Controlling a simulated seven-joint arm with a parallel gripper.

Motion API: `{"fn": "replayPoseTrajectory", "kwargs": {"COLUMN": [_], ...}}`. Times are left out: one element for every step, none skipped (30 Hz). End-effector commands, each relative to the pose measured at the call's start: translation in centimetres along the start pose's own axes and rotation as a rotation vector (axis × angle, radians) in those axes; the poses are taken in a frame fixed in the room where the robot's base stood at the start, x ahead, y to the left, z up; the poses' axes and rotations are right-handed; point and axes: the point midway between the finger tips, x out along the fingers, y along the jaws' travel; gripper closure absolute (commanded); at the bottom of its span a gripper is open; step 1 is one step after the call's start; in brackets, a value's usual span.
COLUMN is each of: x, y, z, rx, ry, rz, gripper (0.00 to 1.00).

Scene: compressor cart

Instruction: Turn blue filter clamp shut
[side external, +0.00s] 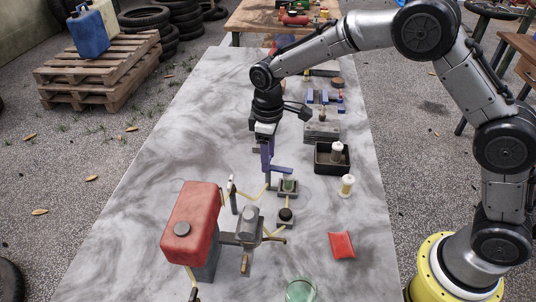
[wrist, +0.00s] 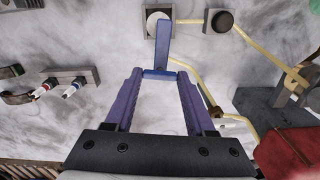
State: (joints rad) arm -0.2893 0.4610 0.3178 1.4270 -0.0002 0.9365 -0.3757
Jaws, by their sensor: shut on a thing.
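The blue filter clamp (wrist: 163,45) is a flat blue lever with a short crossbar at its near end. In the wrist view it runs from between my fingertips up to a square block with a pale round top, the filter unit (wrist: 153,14). In the side view the clamp (side external: 282,169) sticks out to the right of my fingertips, just behind the filter unit (side external: 288,186). My gripper (side external: 267,168) points down with purple fingers. In the wrist view my gripper (wrist: 161,75) is shut on the crossbar. The clamp's pivot is not clear.
A red tank (side external: 190,222) stands near left, with yellow pipes around it. A black-capped block (side external: 285,216), a white spool (side external: 347,186), a black tray (side external: 318,170) and a red cloth-like piece (side external: 342,246) lie to the right. The left tabletop is clear.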

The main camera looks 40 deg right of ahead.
Motion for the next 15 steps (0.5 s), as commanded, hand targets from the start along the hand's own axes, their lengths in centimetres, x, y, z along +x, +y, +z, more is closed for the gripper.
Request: {"fn": "replayPoseTrajectory", "kwargs": {"x": [-0.18,-0.19,-0.2,-0.2,-0.2,-0.2,-0.2,-0.2,-0.2,-0.2,-0.2,-0.2,-0.2,-0.2,-0.2], "y": [0.03,0.04,0.04,0.04,0.04,0.04,0.04,0.04,0.03,0.03,0.03,0.03,0.03,0.03,0.03], "z": [-0.08,-0.08,-0.09,-0.09,-0.09,-0.1,-0.09,-0.09,-0.09,-0.1,-0.1,-0.1,-0.1,-0.1,-0.1], "rx": [-0.024,-0.038,-0.056,-0.067,-0.079,-0.091,-0.099,-0.107,-0.115,-0.12,-0.124,-0.129,-0.132,-0.134,-0.137], "ry": [0.004,0.004,0.004,0.004,0.004,0.004,0.004,0.004,0.004,0.004,0.004,0.004,0.004,0.004,0.004], "rz": [0.001,0.001,0.001,0.001,0.001,0.002,0.002,0.001,0.001,0.002,0.002,0.002,0.002,0.002,0.002], "gripper": [1.0,1.0,1.0,1.0,1.0,1.0,1.0,1.0,1.0,1.0,1.0,1.0,1.0,1.0,1.0]}}
